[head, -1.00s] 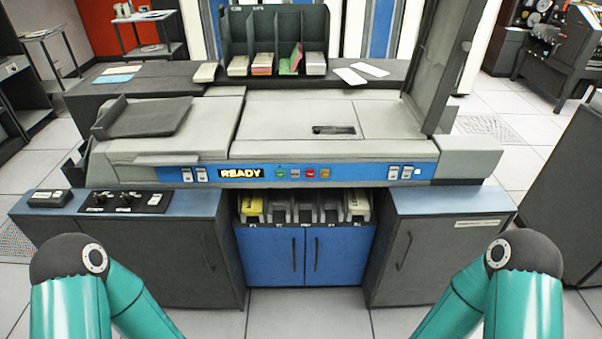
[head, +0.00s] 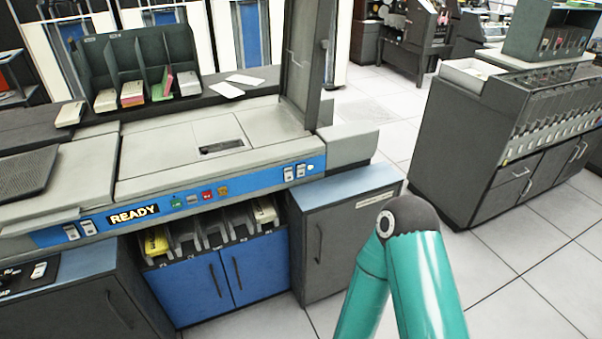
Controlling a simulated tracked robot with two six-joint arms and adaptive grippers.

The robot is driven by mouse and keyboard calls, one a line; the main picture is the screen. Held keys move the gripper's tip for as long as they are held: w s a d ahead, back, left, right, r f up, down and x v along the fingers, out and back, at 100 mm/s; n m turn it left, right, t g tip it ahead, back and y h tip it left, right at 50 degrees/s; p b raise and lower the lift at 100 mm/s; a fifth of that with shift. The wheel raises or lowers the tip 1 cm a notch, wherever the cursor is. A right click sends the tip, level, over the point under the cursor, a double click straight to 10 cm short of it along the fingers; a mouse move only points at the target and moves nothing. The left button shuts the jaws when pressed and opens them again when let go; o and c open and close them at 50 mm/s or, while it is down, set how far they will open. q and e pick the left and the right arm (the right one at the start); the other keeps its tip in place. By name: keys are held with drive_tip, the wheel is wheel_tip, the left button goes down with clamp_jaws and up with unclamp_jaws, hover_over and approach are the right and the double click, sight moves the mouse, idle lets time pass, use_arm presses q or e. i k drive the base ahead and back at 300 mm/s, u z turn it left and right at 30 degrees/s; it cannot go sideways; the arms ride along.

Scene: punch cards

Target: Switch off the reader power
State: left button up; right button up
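The card reader (head: 170,150) stands left of centre, with a blue control strip along its front. Another pair of rocker switches (head: 79,231) is at the left end. Labels are too small to read. One teal arm of mine shows at the lower right; neither gripper is in view.
A grey cabinet (head: 345,240) stands under the reader's right end, beside blue doors (head: 215,285) below several card bins. A dark sorter-like machine (head: 480,140) stands at the right. Light tiled floor (head: 520,270) lies open in front of it.

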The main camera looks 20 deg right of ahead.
sight(300, 168)
drive_tip(key=z, duration=1.45)
drive_tip(key=i, duration=0.1)
drive_tip(key=u, duration=2.9)
drive_tip(key=k, duration=1.15)
drive_tip(key=z, duration=1.05)
drive_tip(key=i, duration=1)
drive_tip(key=u, duration=0.05)
